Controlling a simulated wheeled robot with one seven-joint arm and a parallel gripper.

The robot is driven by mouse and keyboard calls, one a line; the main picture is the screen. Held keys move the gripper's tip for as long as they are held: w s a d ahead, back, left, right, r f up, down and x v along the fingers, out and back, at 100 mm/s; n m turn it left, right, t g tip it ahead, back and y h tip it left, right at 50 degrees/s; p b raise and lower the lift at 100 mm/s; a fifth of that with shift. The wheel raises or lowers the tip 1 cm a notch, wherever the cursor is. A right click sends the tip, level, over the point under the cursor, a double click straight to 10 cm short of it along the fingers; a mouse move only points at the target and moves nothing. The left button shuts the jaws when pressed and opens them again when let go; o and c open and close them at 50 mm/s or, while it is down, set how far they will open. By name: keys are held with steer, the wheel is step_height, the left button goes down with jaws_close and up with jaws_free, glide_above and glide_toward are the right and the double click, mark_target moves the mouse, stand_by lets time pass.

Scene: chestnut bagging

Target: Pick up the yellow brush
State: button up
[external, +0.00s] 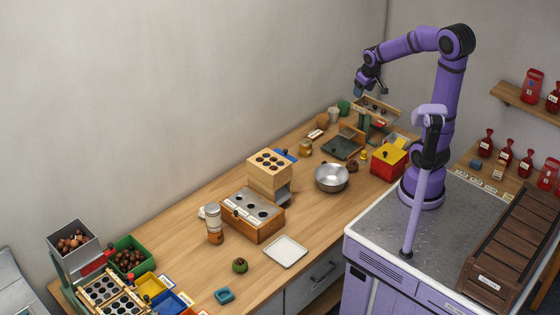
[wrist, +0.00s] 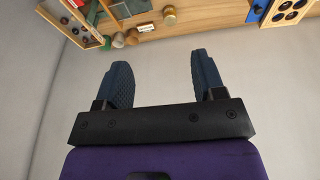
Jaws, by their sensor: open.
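I cannot clearly make out a yellow brush. A small yellow item (external: 364,155) stands on the bench just left of the red-and-yellow box (external: 389,161) in the external view; it is too small to tell whether it is the brush. My gripper (external: 362,90) is raised high above the far end of the bench, apart from everything. In the wrist view my gripper (wrist: 162,72) shows two blue ridged fingers spread wide with nothing between them. No yellow brush shows in the wrist view.
A wooden stand (external: 376,105) and cups are below my gripper. The air around it is free.

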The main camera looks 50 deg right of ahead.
steer(key=w+d+f+g, duration=0.1)
steer(key=w+d+f, duration=0.4)
steer(key=f, duration=0.2)
steer(key=m+g, duration=0.1)
steer(key=g, duration=0.1)
glide_above(364, 153)
step_height(364, 153, down, 27)
steer(key=shift+y, duration=0.4)
steer(key=f, duration=0.6)
steer(key=shift+w+d+f, duration=0.15)
steer(key=shift+d+f, duration=0.05)
steer(key=shift+w+d+f, duration=0.1)
steer(key=shift+d+f, duration=0.1)
steer(key=shift+f, duration=1.1)
steer(key=shift+d+f, duration=0.15)
steer(key=shift+f, duration=1.15)
steer(key=c, duration=1)
